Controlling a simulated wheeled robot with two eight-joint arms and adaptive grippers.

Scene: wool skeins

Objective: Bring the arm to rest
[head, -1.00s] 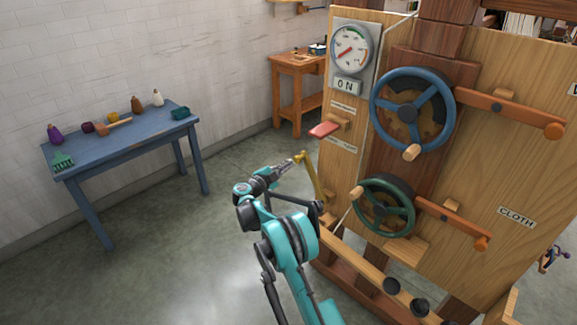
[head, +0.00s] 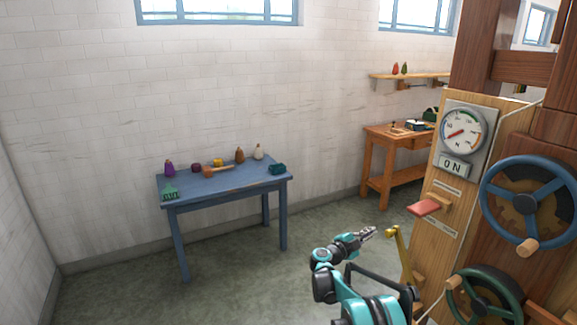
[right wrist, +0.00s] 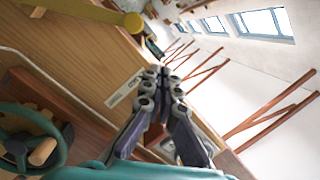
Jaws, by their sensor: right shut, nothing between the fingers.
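My right gripper (head: 368,232) is shut and empty in the head view, held in the air at the lower middle. It lies just left of a yellow lever (head: 401,255) on the wooden machine's panel and looks apart from it, though the depth is hard to judge. In the right wrist view the closed fingers (right wrist: 166,75) point up the picture with nothing between them. The yellow lever's rounded end (right wrist: 132,22) shows beyond them at the top. My left gripper is not in view.
The wooden machine with a dial (head: 464,131), a blue wheel (head: 532,203), a green wheel (head: 490,300) and a red paddle (head: 424,207) stands right. A blue table (head: 225,187) with several small items stands left. An orange bench (head: 376,150) stands behind. Open floor lies between.

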